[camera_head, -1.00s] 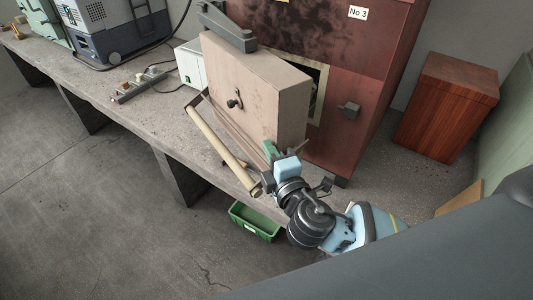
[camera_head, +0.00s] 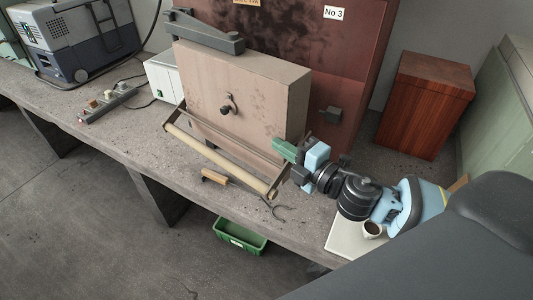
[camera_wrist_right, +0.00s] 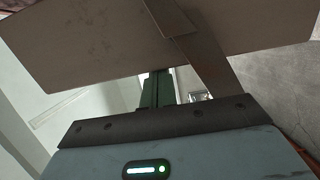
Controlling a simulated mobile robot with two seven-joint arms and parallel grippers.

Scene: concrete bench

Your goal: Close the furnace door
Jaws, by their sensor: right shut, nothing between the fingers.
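The furnace door (camera_head: 240,95) is a thick beige slab with a dark knob, hung from a grey arm (camera_head: 205,32) in front of the dark red furnace (camera_head: 345,70). No opening shows beside it in the head view; whether it is fully seated I cannot tell. A pale handle bar (camera_head: 215,158) runs along its lower front on metal brackets. My right gripper (camera_head: 284,150) is shut and empty, its green fingers at the door's lower right, close to the right bracket. In the wrist view the fingers (camera_wrist_right: 157,88) point at the door's underside (camera_wrist_right: 120,45); contact is unclear. My left gripper is out of view.
A wooden-handled hooked tool (camera_head: 216,177) lies on the bench (camera_head: 150,130) below the bar. A cup (camera_head: 372,229) stands on a pale board near my right arm. A white box (camera_head: 160,75) is left of the door; a wooden box (camera_head: 425,100) stands at right.

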